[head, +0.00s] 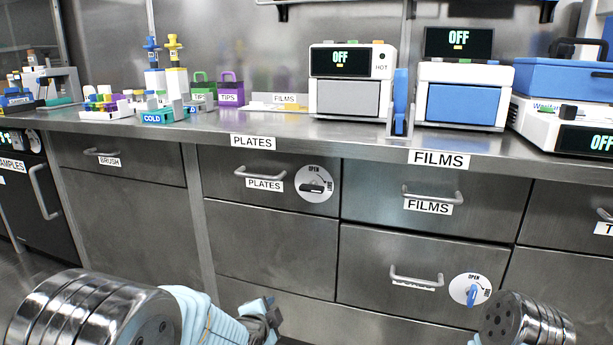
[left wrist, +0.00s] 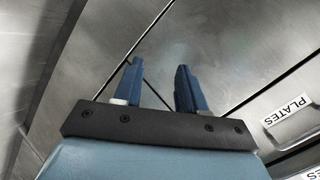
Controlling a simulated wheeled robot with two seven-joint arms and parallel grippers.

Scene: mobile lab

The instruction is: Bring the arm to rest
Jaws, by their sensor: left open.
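My left gripper (head: 270,312) is low in front of the steel drawer fronts in the head view, at the bottom of the picture. Its two blue fingers show in the left wrist view (left wrist: 157,88), apart from each other with nothing between them. Bare steel panels lie beyond the fingertips there. My right arm shows only in part at the bottom right of the head view, as a metal joint; its gripper is outside the picture.
A steel counter (head: 330,140) runs across the head view, with drawers below, including the PLATES drawer (head: 225,165) and the FILMS drawer (head: 480,195). Drawer handles stick out. On the counter stand pipettes (head: 152,65), racks, a white device (head: 350,52) and a blue-fronted device (head: 464,75).

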